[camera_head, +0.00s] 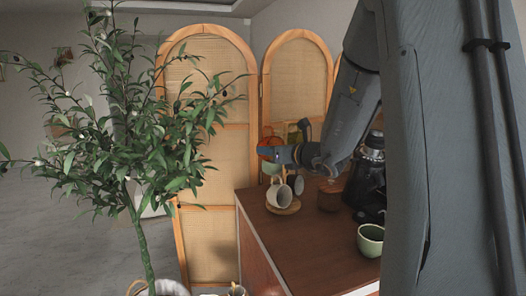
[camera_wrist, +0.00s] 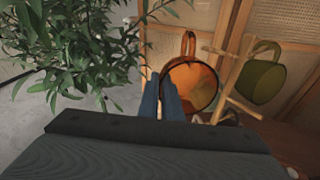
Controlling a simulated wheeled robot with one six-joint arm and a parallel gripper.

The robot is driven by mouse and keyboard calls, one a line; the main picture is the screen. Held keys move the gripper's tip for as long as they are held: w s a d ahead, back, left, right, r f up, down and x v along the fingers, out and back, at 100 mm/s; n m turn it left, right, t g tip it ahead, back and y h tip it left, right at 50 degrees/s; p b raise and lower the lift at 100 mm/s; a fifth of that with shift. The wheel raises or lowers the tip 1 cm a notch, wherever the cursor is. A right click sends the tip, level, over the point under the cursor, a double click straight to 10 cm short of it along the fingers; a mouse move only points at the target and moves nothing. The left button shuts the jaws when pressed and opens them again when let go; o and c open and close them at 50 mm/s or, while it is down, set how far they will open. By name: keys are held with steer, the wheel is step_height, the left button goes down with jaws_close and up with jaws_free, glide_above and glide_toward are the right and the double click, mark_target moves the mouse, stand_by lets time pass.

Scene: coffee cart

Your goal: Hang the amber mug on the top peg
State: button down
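The amber mug (camera_wrist: 198,82) is at my gripper in the wrist view, its open mouth facing the camera and its handle (camera_wrist: 188,42) at the top. My gripper (camera_wrist: 163,98) has its two fingers close together at the mug's left rim, shut on the wall. In the head view the amber mug (camera_head: 267,150) shows as an orange patch at the end of my gripper (camera_head: 280,154), above the counter. The wooden mug rack (camera_wrist: 233,80) stands just right of the mug, with its pegs partly visible; the mug is apart from the peg tips as far as I can tell.
A green mug (camera_wrist: 262,78) hangs on the rack's right side. A white mug (camera_head: 279,195) hangs low on the rack. A pale green cup (camera_head: 370,241) and a dark coffee machine (camera_head: 368,180) stand on the counter (camera_head: 310,245). A leafy plant (camera_head: 130,130) is at left.

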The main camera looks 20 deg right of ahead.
steer(key=shift+w+d+f+p, duration=0.2)
steer(key=shift+w+d, duration=0.3)
steer(key=shift+d, duration=0.3)
steer(key=shift+w+d+f+p, duration=0.2)
steer(key=shift+w+d, duration=0.3)
steer(key=shift+d, duration=0.3)
steer(key=shift+w+d+f+b, duration=0.15)
steer(key=shift+w+d+b, duration=0.1)
steer(key=shift+d+b, duration=0.1)
steer(key=shift+f+b, duration=0.15)
steer(key=shift+b, duration=0.15)
steer(key=c, duration=1.9)
jaws_free()
steer(key=shift+o, duration=0.2)
steer(key=shift+f, duration=0.1)
steer(key=shift+s, duration=0.15)
